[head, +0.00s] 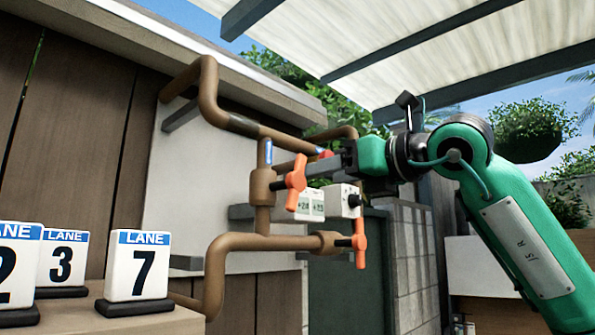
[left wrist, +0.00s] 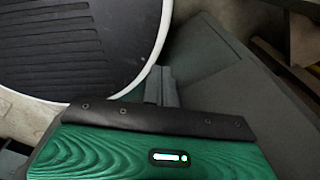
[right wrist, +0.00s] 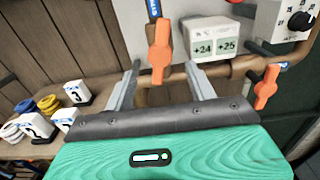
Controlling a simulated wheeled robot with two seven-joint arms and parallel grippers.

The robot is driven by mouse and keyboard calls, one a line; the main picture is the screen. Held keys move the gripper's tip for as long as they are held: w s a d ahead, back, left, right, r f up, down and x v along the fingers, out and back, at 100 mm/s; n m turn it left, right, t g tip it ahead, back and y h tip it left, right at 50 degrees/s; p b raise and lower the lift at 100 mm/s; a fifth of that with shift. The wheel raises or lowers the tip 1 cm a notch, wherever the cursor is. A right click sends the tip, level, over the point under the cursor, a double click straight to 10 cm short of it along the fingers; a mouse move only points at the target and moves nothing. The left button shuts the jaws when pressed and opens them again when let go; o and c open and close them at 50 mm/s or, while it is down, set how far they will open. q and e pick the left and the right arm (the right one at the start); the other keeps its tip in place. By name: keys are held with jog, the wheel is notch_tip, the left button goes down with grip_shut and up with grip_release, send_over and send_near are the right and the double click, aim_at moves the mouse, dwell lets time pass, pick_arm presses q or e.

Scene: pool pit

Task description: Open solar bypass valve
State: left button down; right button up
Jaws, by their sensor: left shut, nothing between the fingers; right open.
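Brown pipes (head: 222,262) carry an orange valve handle (head: 296,181) on the upright pipe and a second orange handle (head: 360,243) on the lower right pipe. Which one is the solar bypass valve I cannot read. My right gripper (head: 312,166) is open and reaches in from the right at the upper handle. In the right wrist view, that upper handle (right wrist: 160,52) shows upright between the spread fingertips (right wrist: 163,68), with no clear contact; the second handle (right wrist: 266,87) is at right. My left gripper (left wrist: 161,74) is shut and empty, away from the pipes.
A white control box with a dial (right wrist: 280,25) and a +24/+25 display (right wrist: 203,47) sit right of the upper handle. Numbered lane blocks (head: 140,266) stand on a wooden ledge (head: 150,320) at left. A dark round white-rimmed object (left wrist: 75,45) is near my left gripper.

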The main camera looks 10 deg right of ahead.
aim_at(300, 180)
jog(key=p+x, duration=0.2)
jog(key=x, duration=0.4)
jog(key=shift+w+a+r+p, duration=0.15)
jog(key=shift+w+a+p, duration=0.15)
jog(key=shift+p, duration=0.1)
jog(key=shift+x, duration=0.8)
